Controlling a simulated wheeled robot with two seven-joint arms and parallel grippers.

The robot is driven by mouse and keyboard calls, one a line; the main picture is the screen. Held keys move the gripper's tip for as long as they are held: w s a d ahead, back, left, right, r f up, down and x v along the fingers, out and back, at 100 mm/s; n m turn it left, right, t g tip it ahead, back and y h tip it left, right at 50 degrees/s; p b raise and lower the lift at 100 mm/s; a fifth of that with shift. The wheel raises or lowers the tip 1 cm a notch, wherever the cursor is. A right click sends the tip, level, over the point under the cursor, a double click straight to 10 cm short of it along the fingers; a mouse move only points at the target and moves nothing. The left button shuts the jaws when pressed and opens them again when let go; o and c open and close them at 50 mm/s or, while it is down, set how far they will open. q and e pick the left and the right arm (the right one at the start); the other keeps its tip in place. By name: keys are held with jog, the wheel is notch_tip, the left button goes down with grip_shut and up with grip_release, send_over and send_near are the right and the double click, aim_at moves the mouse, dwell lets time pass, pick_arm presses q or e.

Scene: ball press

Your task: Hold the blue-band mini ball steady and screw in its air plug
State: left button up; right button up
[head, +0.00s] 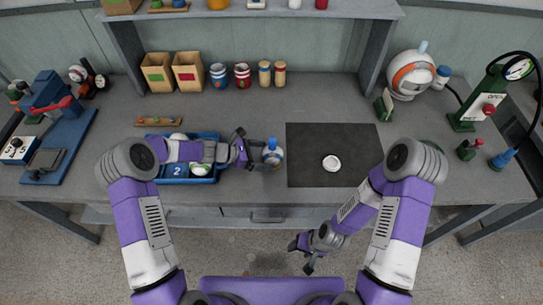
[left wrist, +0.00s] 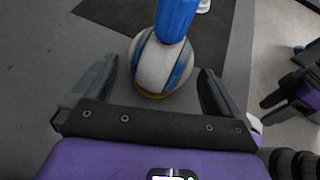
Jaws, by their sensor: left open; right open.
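The blue-band mini ball (head: 273,156) is white with blue bands. It stands on the bench just left of the dark mat, and a blue plug-like piece (head: 272,143) points up from its top. The left wrist view shows the ball (left wrist: 160,66) and the blue piece (left wrist: 177,18) large. My left gripper (head: 250,150) is open at the ball's left side. Its fingers stand on either side of the ball's near part, with gaps visible. My right gripper (head: 300,256) is open and empty, low in front of the bench.
A dark mat (head: 305,170) with a white round piece (head: 331,162) lies right of the ball. A blue tray (head: 210,178) marked 2, with balls, sits under my left forearm. Cans and boxes line the back. A green pump stand (head: 490,95) is far right.

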pick_arm(q)
jog(key=shift+b+x, duration=0.55)
jog(key=shift+x, duration=1)
jog(key=shift+c, duration=0.5)
jog(key=c, duration=0.5)
jog(key=shift+c, duration=0.2)
